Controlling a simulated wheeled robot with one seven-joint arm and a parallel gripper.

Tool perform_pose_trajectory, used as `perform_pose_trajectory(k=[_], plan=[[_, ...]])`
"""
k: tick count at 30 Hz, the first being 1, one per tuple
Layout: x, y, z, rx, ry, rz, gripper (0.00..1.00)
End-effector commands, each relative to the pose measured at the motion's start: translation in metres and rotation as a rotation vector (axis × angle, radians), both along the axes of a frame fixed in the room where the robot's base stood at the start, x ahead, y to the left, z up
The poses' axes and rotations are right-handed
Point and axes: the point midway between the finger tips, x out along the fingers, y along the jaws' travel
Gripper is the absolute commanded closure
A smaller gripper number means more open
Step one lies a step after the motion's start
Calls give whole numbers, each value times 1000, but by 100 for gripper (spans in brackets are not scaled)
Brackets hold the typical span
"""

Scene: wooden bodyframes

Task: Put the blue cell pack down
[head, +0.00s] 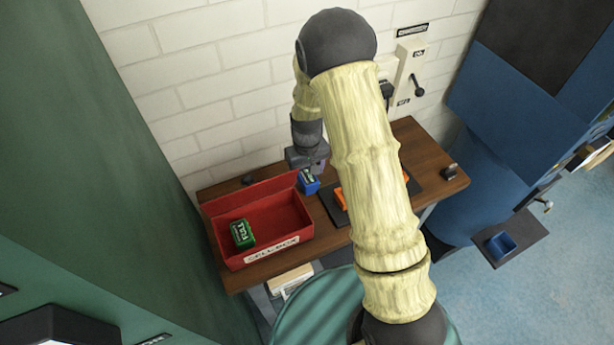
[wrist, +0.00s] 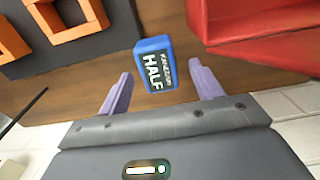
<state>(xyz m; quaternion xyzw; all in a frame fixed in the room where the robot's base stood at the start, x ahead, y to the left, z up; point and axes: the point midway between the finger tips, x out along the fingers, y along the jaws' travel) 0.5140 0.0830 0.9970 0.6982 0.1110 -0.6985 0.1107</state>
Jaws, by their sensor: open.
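The blue cell pack (head: 309,183) is a small blue block with a dark label. It is on the wooden table just right of the red cell box. In the wrist view the blue cell pack (wrist: 154,63) shows the word HALF. My gripper (head: 308,168) is right above it in the head view. In the wrist view my gripper (wrist: 160,80) is open, with one finger to each side of the pack's near end and gaps between fingers and pack. Whether the pack's underside fully touches the table is hard to tell.
The red cell box (head: 222,206) holds a green pack (head: 242,234) marked FULL. A dark mat with orange frames (head: 341,199) lies right of the pack, partly behind my arm. A white brick wall (head: 210,75) stands behind the table (head: 440,170). A lever switch (head: 412,75) is on the wall.

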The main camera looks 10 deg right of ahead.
Motion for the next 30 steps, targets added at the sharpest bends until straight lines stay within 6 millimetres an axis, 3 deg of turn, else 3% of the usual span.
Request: perform_pose_trajectory(k=[15, 20, 30], plan=[[1, 0, 82, 0, -4, 0, 35], [0, 0, 92, -1, 0, 0, 35], [0, 0, 93, 0, 1, 0, 35]])
